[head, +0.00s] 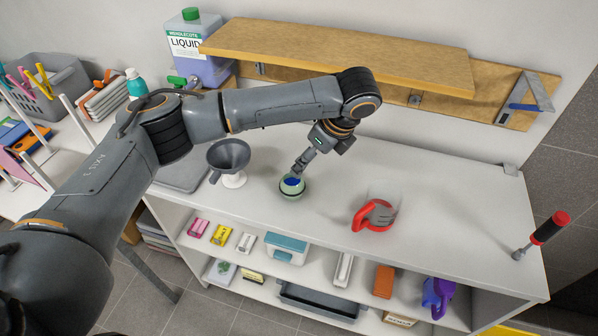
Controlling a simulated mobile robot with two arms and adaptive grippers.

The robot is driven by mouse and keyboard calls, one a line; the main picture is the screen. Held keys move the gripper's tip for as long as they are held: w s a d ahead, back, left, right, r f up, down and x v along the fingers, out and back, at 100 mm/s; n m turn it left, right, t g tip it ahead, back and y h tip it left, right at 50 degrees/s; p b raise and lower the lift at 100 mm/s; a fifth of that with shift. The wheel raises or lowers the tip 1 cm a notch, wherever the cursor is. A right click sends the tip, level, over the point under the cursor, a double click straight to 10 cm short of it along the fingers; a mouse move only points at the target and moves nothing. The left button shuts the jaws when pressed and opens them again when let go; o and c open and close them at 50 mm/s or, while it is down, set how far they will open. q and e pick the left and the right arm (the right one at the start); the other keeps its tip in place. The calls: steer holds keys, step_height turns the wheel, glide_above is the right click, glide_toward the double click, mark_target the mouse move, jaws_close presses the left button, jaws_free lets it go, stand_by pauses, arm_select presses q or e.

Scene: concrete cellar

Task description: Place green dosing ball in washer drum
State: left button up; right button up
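The green dosing ball (291,192) sits on, or just above, the white worktop near its middle; a blue patch shows at its top. My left arm comes in from the left and reaches over the worktop. My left gripper (298,172) points down with its fingertips at the top of the ball. The fingers look close together, but whether they grip the ball's rim or only touch it is too small to tell. My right gripper is not in view. No washer drum is in view.
A wooden shelf (340,50) overhangs the back. The worktop's right part is mostly clear.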

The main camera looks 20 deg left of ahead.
arm_select(q)
steer(key=p, duration=0.1)
glide_toward(292, 184)
steer(key=shift+s+a+f, duration=0.2)
steer(key=shift+s+f, duration=0.35)
steer(key=shift+s, duration=0.25)
steer(key=shift+a+p+x, duration=0.2)
steer(key=shift+p+x, duration=0.7)
steer(key=shift+x, duration=1.85)
steer(key=shift+r, duration=0.1)
steer(key=c, duration=1.3)
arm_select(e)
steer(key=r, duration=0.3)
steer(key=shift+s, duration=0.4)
